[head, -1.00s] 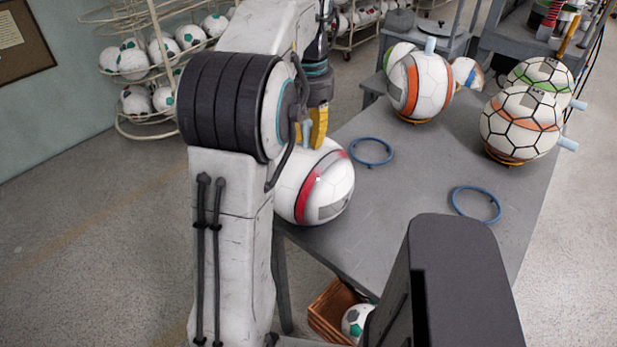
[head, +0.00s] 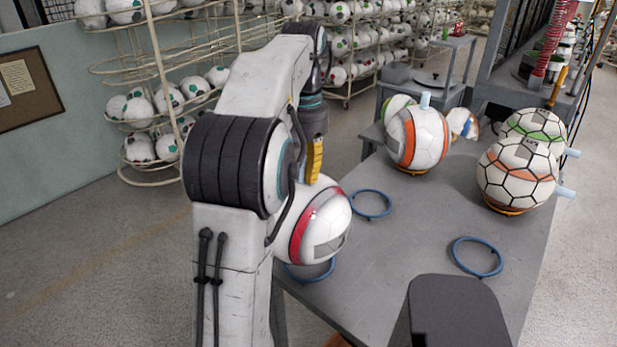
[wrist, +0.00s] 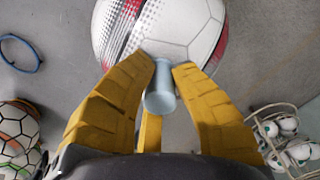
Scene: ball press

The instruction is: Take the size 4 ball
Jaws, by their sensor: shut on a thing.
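A white ball (head: 322,228) with a red stripe and a grey patch hangs below my gripper (head: 314,160) at the table's left side. In the wrist view, my yellow fingers (wrist: 160,88) are closed around the pale blue peg (wrist: 160,96) on this ball (wrist: 180,30). A blue ring (head: 308,272) shows beneath the ball, which appears lifted off it. I cannot read a size on the ball. My arm hides part of its left side.
On the grey table (head: 410,240) are two empty blue rings (head: 371,204) (head: 477,257). An orange-striped ball (head: 418,138), an orange-and-black-lined ball (head: 517,176) and a green-striped ball (head: 535,124) stand farther back. Ball racks (head: 165,100) stand at left.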

